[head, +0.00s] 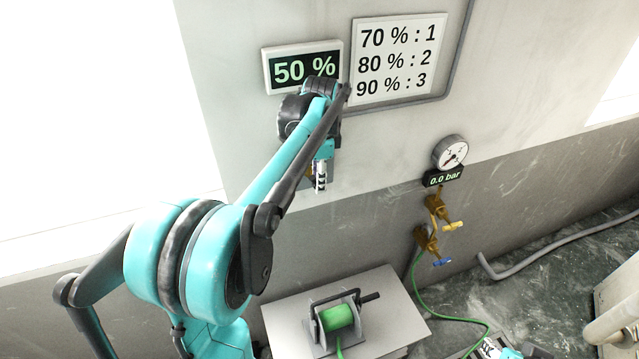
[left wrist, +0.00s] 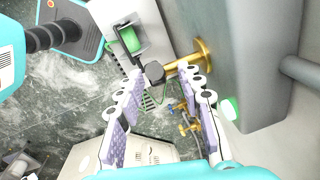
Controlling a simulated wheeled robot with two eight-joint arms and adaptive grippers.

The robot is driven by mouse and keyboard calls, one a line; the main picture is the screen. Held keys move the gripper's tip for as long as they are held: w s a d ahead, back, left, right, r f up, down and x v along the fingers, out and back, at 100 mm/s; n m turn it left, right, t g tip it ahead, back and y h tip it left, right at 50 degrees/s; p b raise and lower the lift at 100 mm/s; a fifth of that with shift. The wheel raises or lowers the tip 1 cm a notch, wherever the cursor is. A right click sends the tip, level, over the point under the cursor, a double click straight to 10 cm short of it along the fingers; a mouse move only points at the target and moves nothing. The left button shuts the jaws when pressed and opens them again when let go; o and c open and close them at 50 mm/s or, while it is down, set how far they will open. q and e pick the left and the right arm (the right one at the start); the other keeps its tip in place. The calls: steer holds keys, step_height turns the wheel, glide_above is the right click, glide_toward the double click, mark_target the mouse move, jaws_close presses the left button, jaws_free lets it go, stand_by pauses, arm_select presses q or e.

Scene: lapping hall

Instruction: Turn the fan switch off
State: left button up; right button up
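A brass shaft with a round flange (left wrist: 200,59) stands out from the grey wall in the left wrist view, with a dark knob (left wrist: 154,72) on its end. I take this to be the fan switch, but no label shows. My left gripper (head: 320,184) is close to the wall below the 50 % display (head: 304,70) and mostly hides the switch in the head view. In the left wrist view, its two fingers are spread apart, with the knob near the gap between their tips. My right gripper (head: 497,348) shows only partly at the bottom edge; its fingers are unclear.
A green-lit button (left wrist: 229,108) is on the wall beside the left gripper. A sign (head: 398,59), a 0.0 bar gauge (head: 450,153) and brass valves (head: 427,240) are on the wall. A green hose reel (head: 337,317) stands on a pale stand (head: 390,297) below.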

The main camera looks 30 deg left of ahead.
arm_select(q)
steer(key=shift+a+f, duration=0.1)
steer(key=shift+f, duration=1.2)
jaws_close()
